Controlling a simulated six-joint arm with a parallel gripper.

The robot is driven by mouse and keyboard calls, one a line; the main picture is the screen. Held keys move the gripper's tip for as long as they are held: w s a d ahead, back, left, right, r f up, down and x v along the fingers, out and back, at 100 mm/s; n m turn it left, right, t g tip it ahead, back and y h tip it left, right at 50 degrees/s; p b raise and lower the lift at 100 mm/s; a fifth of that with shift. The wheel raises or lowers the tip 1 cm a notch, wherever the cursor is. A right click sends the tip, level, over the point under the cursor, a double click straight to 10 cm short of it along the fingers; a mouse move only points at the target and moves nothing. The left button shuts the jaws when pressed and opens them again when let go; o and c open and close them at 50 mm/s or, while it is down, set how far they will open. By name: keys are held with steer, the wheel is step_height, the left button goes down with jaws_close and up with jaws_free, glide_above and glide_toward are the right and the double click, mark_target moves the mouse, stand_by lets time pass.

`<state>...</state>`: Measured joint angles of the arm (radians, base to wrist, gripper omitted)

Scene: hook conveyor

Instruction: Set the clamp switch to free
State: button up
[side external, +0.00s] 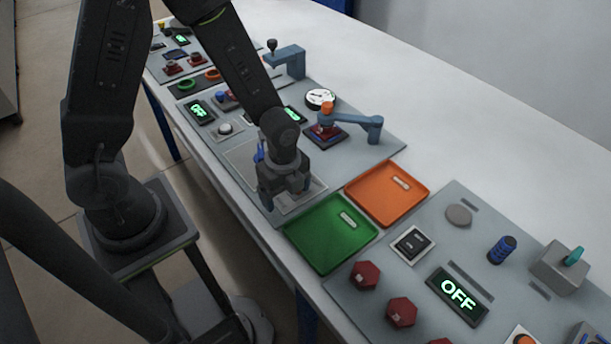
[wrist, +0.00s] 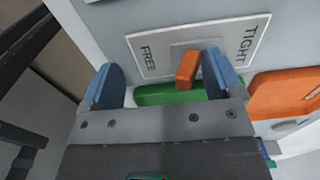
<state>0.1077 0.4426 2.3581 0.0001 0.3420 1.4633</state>
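The clamp switch is an orange lever (wrist: 187,68) on a pale plate (wrist: 133,47) marked FREE at its left and TIGHT at its right in the wrist view. The lever stands between the two words; its exact setting is hard to tell. My gripper (wrist: 164,78) is open, with blue fingers spread wide. The lever is between the fingers, close beside the right one; whether they touch is unclear. In the side external view my gripper (side external: 284,196) is low over the plate, which it partly covers, and the lever is hidden there.
A green tray (side external: 308,258) and an orange tray (side external: 366,204) lie close beside the plate. A blue clamp arm (side external: 362,122) stands behind it. Another panel with red knobs (side external: 365,275) and an OFF display (side external: 458,294) is at the right. The white table behind is clear.

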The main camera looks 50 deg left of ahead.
steer(key=shift+w, duration=0.25)
steer(key=shift+r, duration=0.5)
step_height(320, 180, up, 6)
stand_by(0.4)
steer(key=s+a+r+n+t, duration=0.1)
steer(key=s+r+n, duration=0.3)
steer(key=r+n, duration=0.5)
steer(key=s+a+r+n+t, duration=0.2)
steer(key=s+r+n+t, duration=0.2)
steer(key=r+n, duration=0.5)
steer(key=shift+s+r+t, duration=0.3)
steer(key=shift+s+r, duration=0.15)
steer(key=shift+s, duration=0.1)
